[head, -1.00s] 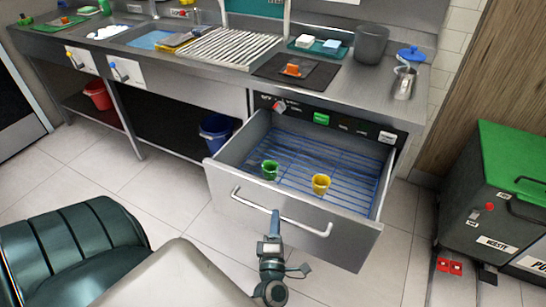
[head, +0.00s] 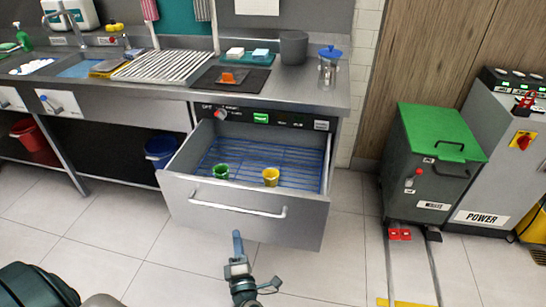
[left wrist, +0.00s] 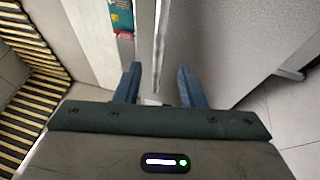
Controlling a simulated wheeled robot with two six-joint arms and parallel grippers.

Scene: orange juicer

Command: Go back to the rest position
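My left gripper (head: 238,238) is in front of the open drawer (head: 240,213), below its handle in the head view and apart from it. The left wrist view shows its two blue fingers (left wrist: 160,82) spread with nothing held between them. The drawer has a wire rack floor with a green cup (head: 221,171) and a yellow cup (head: 270,177) on it. My right gripper is not in view.
The steel counter (head: 300,95) runs above the drawer, with a grey bin (head: 293,48) and a blue-lidded jug (head: 329,68). A green-lidded waste bin (head: 436,165) stands at right. Tiled floor (head: 130,255) is free left of the gripper.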

